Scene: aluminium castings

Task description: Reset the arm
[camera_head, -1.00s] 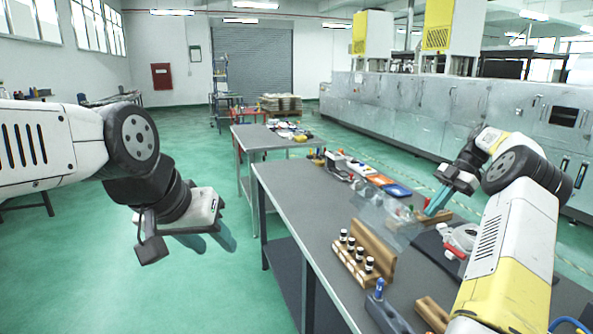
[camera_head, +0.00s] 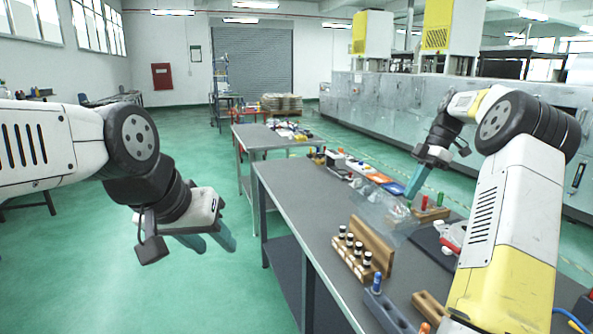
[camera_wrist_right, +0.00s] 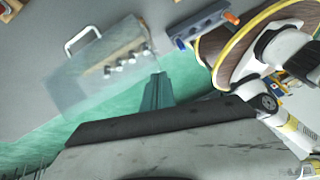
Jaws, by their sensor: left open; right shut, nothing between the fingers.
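My left gripper (camera_head: 208,240) hangs over the green floor to the left of the workbench, open and empty. My right gripper (camera_head: 413,187) is raised above the far right part of the workbench (camera_head: 290,196), its fingers pointing down and to the left. It is shut with nothing between its fingers, and its closed fingers also show in the right wrist view (camera_wrist_right: 155,92). It touches nothing that I can see.
A wooden rack (camera_head: 363,250) with several dark, white-capped pieces stands on the bench. A grey block (camera_head: 387,312) sits at the front, and coloured trays (camera_head: 382,178) lie farther back. The floor at left is clear.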

